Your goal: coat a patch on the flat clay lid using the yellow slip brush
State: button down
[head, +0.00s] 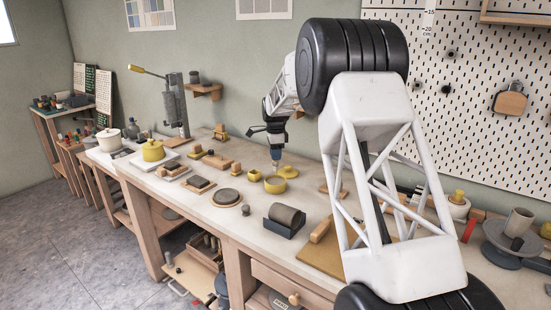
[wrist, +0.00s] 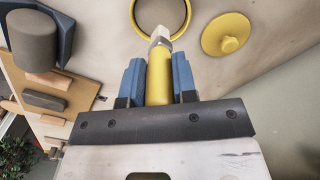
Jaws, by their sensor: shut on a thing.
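My gripper (wrist: 160,80) is shut on the yellow slip brush (wrist: 159,75), between its blue fingers. In the wrist view the brush's pale ferrule and tip overlap the near rim of a round yellow bowl (wrist: 133,18); I cannot tell whether the tip touches it. In the head view my gripper (head: 276,156) points down just above the yellow bowl (head: 275,185), and the brush is too small to make out. A flat round grey-brown disc (head: 226,196), which looks like the clay lid, lies on the bench to the left of the bowl, apart from my gripper.
A yellow knobbed lid (wrist: 229,35) lies beside the bowl. A dark cradle with a grey cylinder (head: 288,216) stands toward the bench's front edge. Several small boards and blocks lie farther left. My arm hides part of the bench's right side.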

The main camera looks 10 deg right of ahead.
jog(key=shift+r, duration=0.9)
jog(key=shift+s, duration=0.1)
jog(key=s+n, duration=1)
jog(key=n, duration=0.8)
jog(key=shift+s+d+r, duration=0.35)
jog(key=shift+s+r, duration=0.05)
jog(key=shift+r, duration=0.05)
